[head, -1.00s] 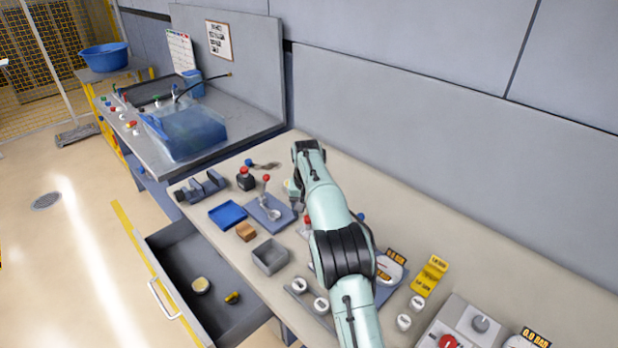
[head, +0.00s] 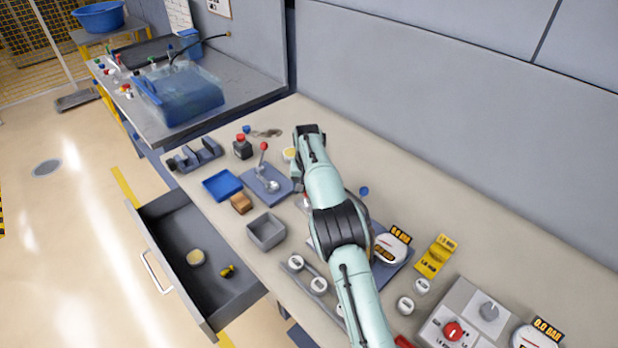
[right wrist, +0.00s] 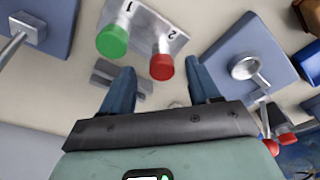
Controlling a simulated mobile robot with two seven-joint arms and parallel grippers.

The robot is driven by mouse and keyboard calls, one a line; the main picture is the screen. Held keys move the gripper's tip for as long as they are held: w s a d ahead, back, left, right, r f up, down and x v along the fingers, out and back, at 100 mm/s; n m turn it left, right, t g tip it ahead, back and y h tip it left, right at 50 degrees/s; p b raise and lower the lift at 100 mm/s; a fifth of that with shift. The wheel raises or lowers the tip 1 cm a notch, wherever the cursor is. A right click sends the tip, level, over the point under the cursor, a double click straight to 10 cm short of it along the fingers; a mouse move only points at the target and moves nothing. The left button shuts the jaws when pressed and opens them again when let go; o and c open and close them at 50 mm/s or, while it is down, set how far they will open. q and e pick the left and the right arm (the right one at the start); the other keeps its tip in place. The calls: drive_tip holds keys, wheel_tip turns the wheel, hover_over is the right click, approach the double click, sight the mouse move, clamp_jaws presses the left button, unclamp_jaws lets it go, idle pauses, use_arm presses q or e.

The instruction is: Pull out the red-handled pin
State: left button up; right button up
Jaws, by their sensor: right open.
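In the right wrist view, a red handle (right wrist: 161,67) stands beside the number 2 on a pale plate (right wrist: 150,25). A green handle (right wrist: 112,41) stands beside the number 1. My right gripper (right wrist: 160,85) is open and empty. Its two blue fingers are spread, with the red handle showing between and just beyond their tips; I see no contact. In the head view my right arm (head: 325,185) reaches over the bench and hides most of that plate and the fingers. My left gripper is not in view.
An open drawer (head: 160,222) juts out at the front left.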

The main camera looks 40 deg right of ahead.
wheel_tip(320, 180, down, 3)
drive_tip(key=shift+w+d+r+b, duration=0.1)
drive_tip(key=shift+b, duration=0.4)
drive_tip(key=shift+w+f, duration=0.2)
drive_tip(key=shift+f, duration=0.15)
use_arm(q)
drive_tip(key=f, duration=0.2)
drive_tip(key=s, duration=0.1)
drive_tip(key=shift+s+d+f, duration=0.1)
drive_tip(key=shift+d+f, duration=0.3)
use_arm(e)
drive_tip(key=c, duration=1.1)
drive_tip(key=o, duration=0.3)
drive_tip(key=shift+c, duration=0.7)
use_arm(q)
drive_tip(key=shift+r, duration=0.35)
use_arm(e)
drive_tip(key=shift+r, duration=0.45)
